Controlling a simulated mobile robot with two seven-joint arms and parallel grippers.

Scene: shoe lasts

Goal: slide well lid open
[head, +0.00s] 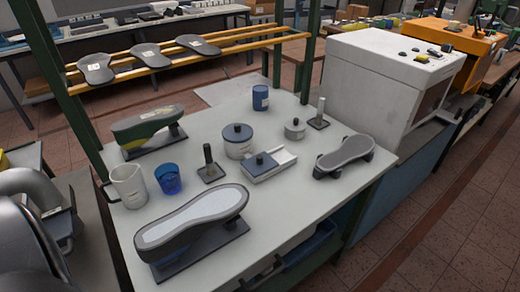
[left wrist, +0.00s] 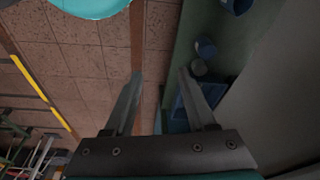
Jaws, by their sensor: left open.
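A small white rectangular well (head: 284,156) stands near the middle of the table. My right gripper is in neither view.
A large last (head: 193,220), a white jug (head: 128,186) and a blue cup (head: 167,180) stand nearer the left side.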

